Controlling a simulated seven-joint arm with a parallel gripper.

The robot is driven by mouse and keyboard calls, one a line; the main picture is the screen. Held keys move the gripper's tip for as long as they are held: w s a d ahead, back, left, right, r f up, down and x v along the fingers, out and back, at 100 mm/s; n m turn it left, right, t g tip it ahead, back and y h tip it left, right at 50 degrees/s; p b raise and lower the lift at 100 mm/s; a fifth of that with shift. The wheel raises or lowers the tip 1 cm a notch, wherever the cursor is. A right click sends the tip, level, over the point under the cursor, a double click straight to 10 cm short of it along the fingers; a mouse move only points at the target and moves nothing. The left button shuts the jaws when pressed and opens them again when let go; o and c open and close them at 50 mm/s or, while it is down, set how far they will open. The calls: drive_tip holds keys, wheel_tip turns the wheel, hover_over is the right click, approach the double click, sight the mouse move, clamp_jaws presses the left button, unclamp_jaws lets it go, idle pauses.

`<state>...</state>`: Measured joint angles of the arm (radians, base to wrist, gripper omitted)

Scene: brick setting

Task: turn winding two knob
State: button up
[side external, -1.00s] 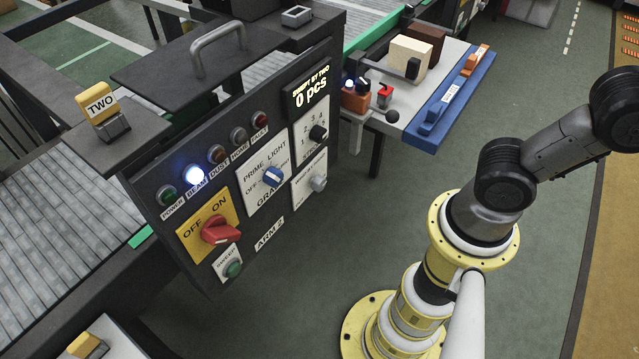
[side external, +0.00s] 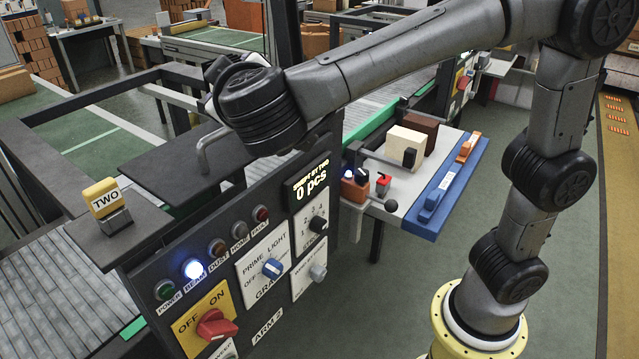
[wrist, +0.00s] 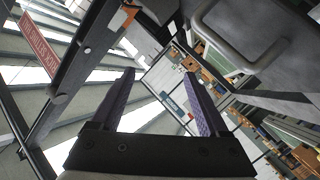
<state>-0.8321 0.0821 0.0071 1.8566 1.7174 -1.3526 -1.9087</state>
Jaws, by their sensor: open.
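I cannot read a label naming winding two on any knob. A yellow block marked TWO (side external: 103,197) stands on the dark ledge at left. My gripper (wrist: 160,92) is open and empty in the wrist view, apart from any knob. In the side view my wrist hides its fingers, above and behind the panel's top.
A bent grey handle (wrist: 232,45) is close to my gripper at upper right in the wrist view. The BEAM lamp (side external: 193,270) glows; the display (side external: 310,184) reads 0 pcs. A side table with a blue rail (side external: 448,190) stands right of the panel.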

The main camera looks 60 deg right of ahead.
drive_tip(key=s+f+n+g+h, duration=0.2)
drive_tip(key=s+f+g+h, duration=0.4)
drive_tip(key=s, duration=0.6)
drive_tip(key=g, duration=0.1)
approach(318, 280)
drive_tip(key=x, duration=1.2)
drive_tip(key=shift+f, duration=0.1)
clamp_jaws()
